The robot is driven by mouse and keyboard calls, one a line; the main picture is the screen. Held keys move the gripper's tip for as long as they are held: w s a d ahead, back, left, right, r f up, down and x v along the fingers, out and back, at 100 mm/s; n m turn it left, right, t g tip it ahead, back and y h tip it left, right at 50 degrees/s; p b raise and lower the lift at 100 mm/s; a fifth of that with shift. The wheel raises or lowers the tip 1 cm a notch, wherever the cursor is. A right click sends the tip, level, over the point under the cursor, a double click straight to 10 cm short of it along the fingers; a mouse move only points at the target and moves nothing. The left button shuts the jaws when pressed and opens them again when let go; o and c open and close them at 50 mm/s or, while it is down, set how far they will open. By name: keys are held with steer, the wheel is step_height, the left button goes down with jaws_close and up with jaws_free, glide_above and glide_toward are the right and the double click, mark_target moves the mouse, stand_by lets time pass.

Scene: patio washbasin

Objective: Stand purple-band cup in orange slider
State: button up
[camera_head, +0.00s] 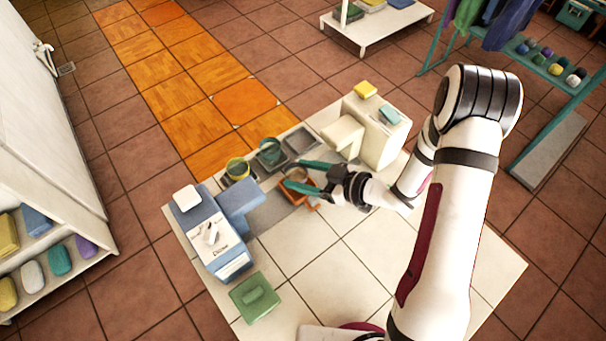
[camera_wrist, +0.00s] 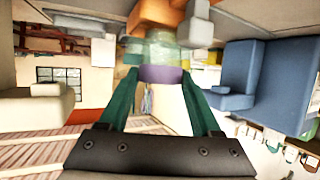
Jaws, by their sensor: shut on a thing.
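The purple-band cup is a clear, greenish cup; in the wrist view its purple band (camera_wrist: 161,74) sits between my teal fingertips. My gripper (camera_wrist: 161,82) is shut on it. In the head view my gripper (camera_head: 292,174) reaches over the worktop from the right, with the cup (camera_head: 298,174) between its fingers. The orange slider (camera_head: 312,204) shows under and beside the fingers, partly hidden by them. In the wrist view an orange part (camera_wrist: 155,14) is close to the cup's far end. I cannot tell whether the cup touches the slider.
A yellow-rimmed cup (camera_head: 237,168) and a teal cup (camera_head: 270,151) stand in dark trays behind. A blue dispenser (camera_head: 215,235) is at left, a white block (camera_head: 378,130) at right. A green soap dish (camera_head: 257,297) lies in front. The tiled front right is clear.

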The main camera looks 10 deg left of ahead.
steer(key=shift+f, duration=0.5)
steer(key=shift+f, duration=0.15)
steer(key=o, duration=1.3)
steer(key=v, duration=1.2)
steer(key=shift+d, duration=0.1)
